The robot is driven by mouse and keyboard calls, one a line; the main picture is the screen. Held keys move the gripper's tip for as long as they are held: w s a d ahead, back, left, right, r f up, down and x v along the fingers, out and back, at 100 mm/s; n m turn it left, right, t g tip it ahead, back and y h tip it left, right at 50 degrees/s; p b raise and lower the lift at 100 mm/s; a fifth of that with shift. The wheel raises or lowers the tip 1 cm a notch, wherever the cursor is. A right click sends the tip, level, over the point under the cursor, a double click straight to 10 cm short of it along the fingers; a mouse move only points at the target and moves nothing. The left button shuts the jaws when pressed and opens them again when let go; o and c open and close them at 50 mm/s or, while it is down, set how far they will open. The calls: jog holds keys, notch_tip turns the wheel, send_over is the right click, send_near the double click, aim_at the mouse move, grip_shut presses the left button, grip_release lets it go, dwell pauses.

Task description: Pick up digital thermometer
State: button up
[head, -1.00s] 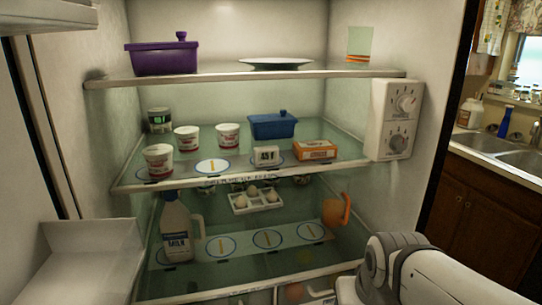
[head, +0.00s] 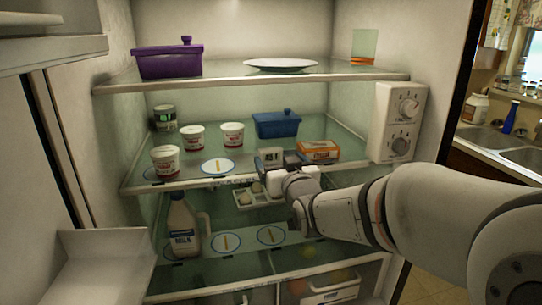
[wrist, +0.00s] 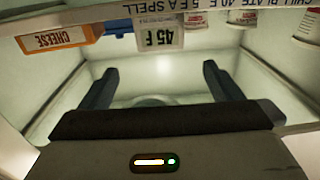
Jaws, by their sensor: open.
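The digital thermometer (head: 269,157) is a small white box with a "45 F" display. It stands near the front edge of the middle fridge shelf, just left of the orange cheese box. My gripper (head: 291,163) is at the front edge of that shelf, close in front of the thermometer. In the wrist view my gripper (wrist: 160,78) is open, with nothing between its dark fingers.
The cheese box (head: 319,150) is close on the thermometer's right. A blue lidded dish (head: 276,125) is behind, with white tubs (head: 193,138) to the left. The shelf front carries a lettered strip. A milk jug (head: 184,226) and egg tray (head: 246,198) are below.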

aim_at(271, 151)
jog(key=shift+p+x, duration=1.35)
jog(key=shift+x, duration=1.75)
jog(key=shift+s+a+f, duration=0.1)
jog(key=shift+f, duration=0.05)
jog(key=shift+c, duration=0.5)
jog(key=c, duration=1)
jog(key=shift+o, duration=0.2)
